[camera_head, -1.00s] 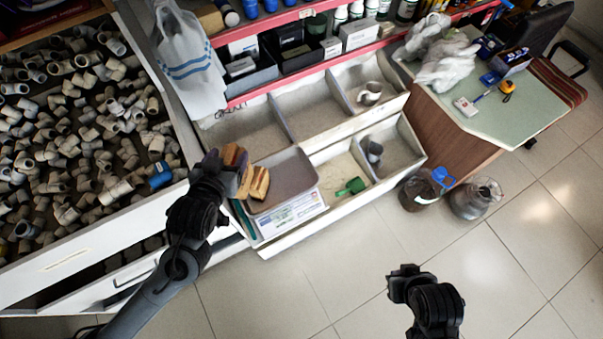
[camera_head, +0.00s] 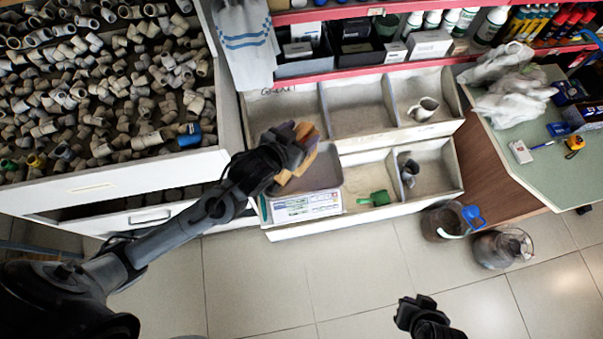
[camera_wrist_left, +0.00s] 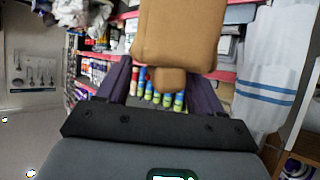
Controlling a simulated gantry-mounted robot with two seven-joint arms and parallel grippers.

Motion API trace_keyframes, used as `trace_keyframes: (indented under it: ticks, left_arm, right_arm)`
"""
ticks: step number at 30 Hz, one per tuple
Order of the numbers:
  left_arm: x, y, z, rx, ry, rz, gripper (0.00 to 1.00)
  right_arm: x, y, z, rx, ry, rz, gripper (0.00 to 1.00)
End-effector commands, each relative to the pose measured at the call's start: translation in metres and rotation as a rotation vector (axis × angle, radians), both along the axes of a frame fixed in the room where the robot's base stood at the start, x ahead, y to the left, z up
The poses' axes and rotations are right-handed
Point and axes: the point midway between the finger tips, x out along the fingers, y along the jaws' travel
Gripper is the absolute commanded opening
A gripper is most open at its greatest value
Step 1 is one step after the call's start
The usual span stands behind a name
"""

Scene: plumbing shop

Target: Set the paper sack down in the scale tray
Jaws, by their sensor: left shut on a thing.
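The brown paper sack (camera_head: 307,140) is held in my left gripper (camera_head: 292,150), which is shut on it. It also shows in the left wrist view (camera_wrist_left: 180,35), between the two dark fingers. The sack appears over the left and back part of the grey scale tray (camera_head: 320,172); I cannot tell whether it touches it. The tray sits on the white scale (camera_head: 305,205) with a printed front panel. The sack and gripper hide part of the tray. My right gripper (camera_head: 415,308) is low at the right, above the floor, away from the scale; its jaws are unclear.
The scale stands among divided bins (camera_head: 355,105). A green scoop (camera_head: 375,198) lies right of it, and a grey mug (camera_head: 423,109) sits in a back bin. A drawer of pipe fittings (camera_head: 100,90) is left. A white towel (camera_head: 246,40) hangs behind.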

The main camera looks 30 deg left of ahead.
Motion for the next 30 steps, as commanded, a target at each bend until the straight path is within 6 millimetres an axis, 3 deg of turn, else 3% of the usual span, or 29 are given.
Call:
trace_keyframes:
  ticks: [4, 12, 21, 30]
  left_arm:
    - [0.012, -0.012, -0.038, -0.004, -0.003, -0.062, 0.0]
    - [0.036, -0.039, -0.134, -0.006, -0.005, -0.194, 0.0]
    - [0.054, -0.059, -0.222, -0.004, -0.006, -0.29, 0.0]
    - [0.072, -0.067, -0.276, -0.003, -0.009, -0.311, 0.0]
  right_arm:
    - [0.0, -0.001, -0.021, -0.005, -0.003, 0.003, 0.0]
    - [0.0, -0.002, -0.088, -0.009, 0.002, 0.003, 0.0]
    - [0.0, -0.002, -0.158, -0.007, 0.0, 0.003, 0.0]
    - [0.001, -0.001, -0.214, -0.002, 0.0, -0.001, 0.0]
